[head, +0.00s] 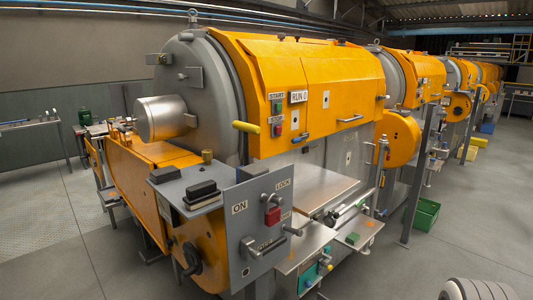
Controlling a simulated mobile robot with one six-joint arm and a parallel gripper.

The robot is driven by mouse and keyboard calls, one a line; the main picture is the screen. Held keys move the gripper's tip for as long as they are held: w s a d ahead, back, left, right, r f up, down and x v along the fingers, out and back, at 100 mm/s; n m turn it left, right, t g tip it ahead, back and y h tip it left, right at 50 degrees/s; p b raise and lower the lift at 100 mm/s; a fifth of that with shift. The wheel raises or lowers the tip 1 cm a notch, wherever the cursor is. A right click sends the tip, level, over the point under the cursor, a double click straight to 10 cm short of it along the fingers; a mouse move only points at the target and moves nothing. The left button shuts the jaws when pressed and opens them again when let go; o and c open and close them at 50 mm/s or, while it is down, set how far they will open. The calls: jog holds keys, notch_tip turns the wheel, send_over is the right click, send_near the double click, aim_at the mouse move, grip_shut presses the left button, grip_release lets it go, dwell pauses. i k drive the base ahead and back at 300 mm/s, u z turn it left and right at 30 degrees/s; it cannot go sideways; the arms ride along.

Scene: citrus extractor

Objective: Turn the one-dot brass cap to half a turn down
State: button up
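A small brass-coloured cap or knob (207,157) stands upright at the back of the grey shelf on the near end of the citrus extractor (310,90). It is too small to tell whether it bears a dot or how it is turned. No other cap with a clear dot shows. My gripper is not in the head view.
Black blocks (201,189) lie on the grey shelf beside the brass piece. A grey control panel (240,235) with a red switch and handles juts out in front. A green crate (422,214) stands on the floor at right. Open floor lies left and right.

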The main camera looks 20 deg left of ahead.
aim_at(207, 154)
jog(key=z, duration=0.5)
jog(key=k, duration=1.45)
jog(key=u, duration=1.2)
jog(key=i, duration=1)
